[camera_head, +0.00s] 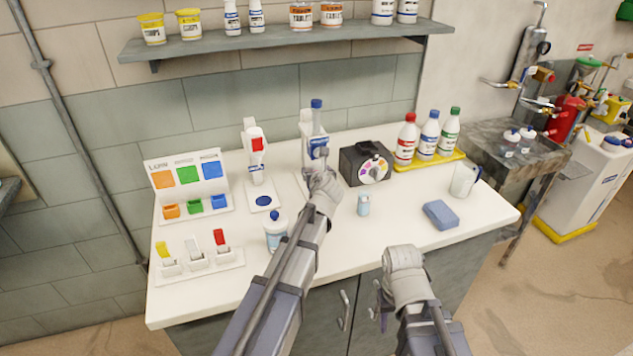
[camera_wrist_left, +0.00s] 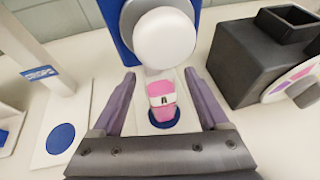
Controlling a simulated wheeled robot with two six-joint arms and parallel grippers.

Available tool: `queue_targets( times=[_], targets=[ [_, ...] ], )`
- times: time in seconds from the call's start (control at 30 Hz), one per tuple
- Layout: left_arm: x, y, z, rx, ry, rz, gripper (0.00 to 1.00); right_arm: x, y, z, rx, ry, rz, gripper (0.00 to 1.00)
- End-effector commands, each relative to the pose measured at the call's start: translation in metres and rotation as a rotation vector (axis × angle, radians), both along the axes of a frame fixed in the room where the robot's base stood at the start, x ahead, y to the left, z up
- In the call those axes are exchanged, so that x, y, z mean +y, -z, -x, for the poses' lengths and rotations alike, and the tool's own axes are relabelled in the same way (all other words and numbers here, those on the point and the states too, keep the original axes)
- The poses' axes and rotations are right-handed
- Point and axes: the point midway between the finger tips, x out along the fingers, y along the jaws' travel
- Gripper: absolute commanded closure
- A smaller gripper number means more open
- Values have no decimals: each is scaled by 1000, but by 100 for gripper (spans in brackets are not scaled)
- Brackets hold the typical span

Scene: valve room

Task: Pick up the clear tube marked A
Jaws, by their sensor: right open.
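The clear tube marked A (camera_wrist_left: 162,99) holds pink contents and has a white label. It stands on a blue disc (camera_wrist_left: 165,118) under a blue and white dispenser (camera_wrist_left: 160,35). The dispenser also shows in the head view (camera_head: 316,128), where my left gripper (camera_head: 323,172) is in front of it and hides the tube. In the left wrist view my left gripper (camera_wrist_left: 160,76) is open, one finger on each side of the tube, with gaps between. My right gripper (camera_head: 404,260) is open and empty at the counter's front edge.
A black box with a colour wheel (camera_head: 366,163) stands close right of the dispenser. Another white stand (camera_head: 256,152) is to its left. A small jar (camera_head: 363,204), a blue sponge (camera_head: 440,215) and a blue-capped bottle (camera_head: 276,233) are on the counter.

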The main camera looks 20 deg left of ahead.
Motion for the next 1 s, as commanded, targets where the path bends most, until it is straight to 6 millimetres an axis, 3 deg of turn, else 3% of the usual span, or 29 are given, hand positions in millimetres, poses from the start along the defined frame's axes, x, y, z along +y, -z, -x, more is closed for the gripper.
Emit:
queue_targets(
  times=[0.07,0.67,1.0],
  targets=[
    [0,0,0,0,0,0,32,0,0,0,0,0,0,50],
    [0,0,0,0,0,0,100,0,0,0,0,0,0,50],
    [0,0,0,0,0,0,100,0,0,0,0,0,0,50]
  ],
)
